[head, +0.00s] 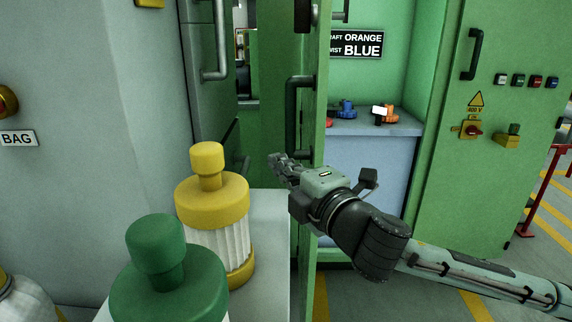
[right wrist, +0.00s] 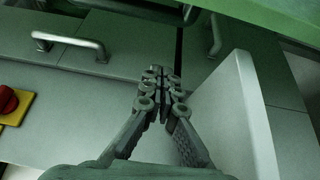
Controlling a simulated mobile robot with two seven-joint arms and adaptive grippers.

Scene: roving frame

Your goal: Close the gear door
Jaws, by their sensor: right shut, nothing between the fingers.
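The green gear door (head: 317,90) stands open in the head view, seen almost edge-on, with a dark bar handle (head: 291,115) on its left face. To its right is the open green locker bay with a shelf (head: 350,127). My right gripper (head: 277,160) reaches from the right across the door's near edge. Its fingertips are left of the door, below the handle; I cannot tell whether it touches the door. In the right wrist view the fingers (right wrist: 162,80) are together and empty. A green band (right wrist: 230,15) crosses the top there. My left gripper is not in view.
A yellow-capped bottle (head: 210,200) and a green-capped bottle (head: 165,275) stand on a pale surface at lower left. Blue (head: 346,110) and orange (head: 390,114) items sit on the shelf. A green cabinet (head: 470,170) stands right. In the right wrist view, a pale panel (right wrist: 240,115) stands close right of the fingers.

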